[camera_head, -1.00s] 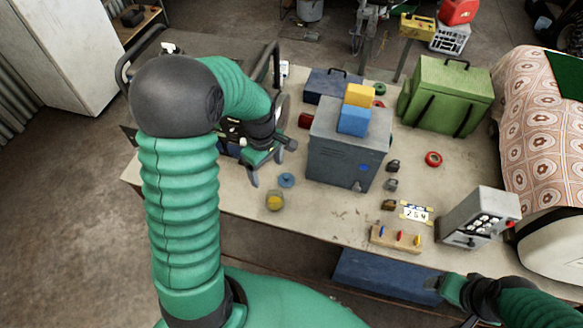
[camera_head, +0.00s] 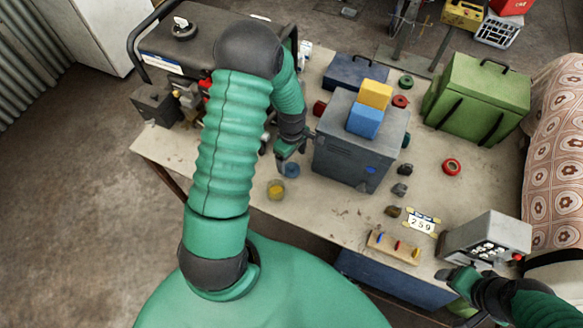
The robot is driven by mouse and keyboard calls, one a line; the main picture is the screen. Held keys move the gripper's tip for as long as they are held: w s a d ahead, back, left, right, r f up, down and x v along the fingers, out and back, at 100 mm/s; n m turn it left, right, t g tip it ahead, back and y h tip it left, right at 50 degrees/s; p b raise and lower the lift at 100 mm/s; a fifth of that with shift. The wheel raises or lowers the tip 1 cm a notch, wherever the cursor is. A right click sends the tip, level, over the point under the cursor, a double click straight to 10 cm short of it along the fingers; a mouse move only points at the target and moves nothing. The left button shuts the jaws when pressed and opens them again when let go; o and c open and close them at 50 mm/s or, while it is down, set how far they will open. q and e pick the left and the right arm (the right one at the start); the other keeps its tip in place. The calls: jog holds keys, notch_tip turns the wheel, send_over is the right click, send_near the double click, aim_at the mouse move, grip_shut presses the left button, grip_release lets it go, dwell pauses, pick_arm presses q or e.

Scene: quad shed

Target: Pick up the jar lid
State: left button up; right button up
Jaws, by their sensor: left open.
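The jar lid (camera_head: 292,170) is a small blue disc lying on the workbench, left of the grey metal box. A small glass jar with yellow contents (camera_head: 276,189) stands just in front of it. My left gripper (camera_head: 283,160) is open and points down right at the lid, partly covering it. I cannot tell whether its fingers touch the lid or are just above it. My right gripper (camera_head: 455,277) is at the bench's front right, near the grey control box. Its fingers are too small and dark to read.
The grey box (camera_head: 345,165), with blue and yellow blocks on top, stands close right of the lid. A black-framed generator (camera_head: 190,55) is behind my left arm. A wooden peg block (camera_head: 393,247) lies at the front edge. Bare bench (camera_head: 325,208) lies front of the box.

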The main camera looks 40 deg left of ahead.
aim_at(292, 167)
pick_arm(q)
jog(key=f, duration=0.4)
jog(key=shift+s+d, duration=0.2)
jog(key=shift+d, duration=0.2)
jog(key=shift+f, duration=0.45)
jog(key=shift+a+f, duration=0.2)
jog(key=shift+a, duration=0.1)
jog(key=c, duration=0.3)
jog(key=shift+d, duration=0.2)
jog(key=c, duration=1.1)
pick_arm(e)
jog(key=shift+s+d+r, duration=0.15)
jog(key=shift+d+r, duration=0.05)
jog(key=shift+d, duration=0.05)
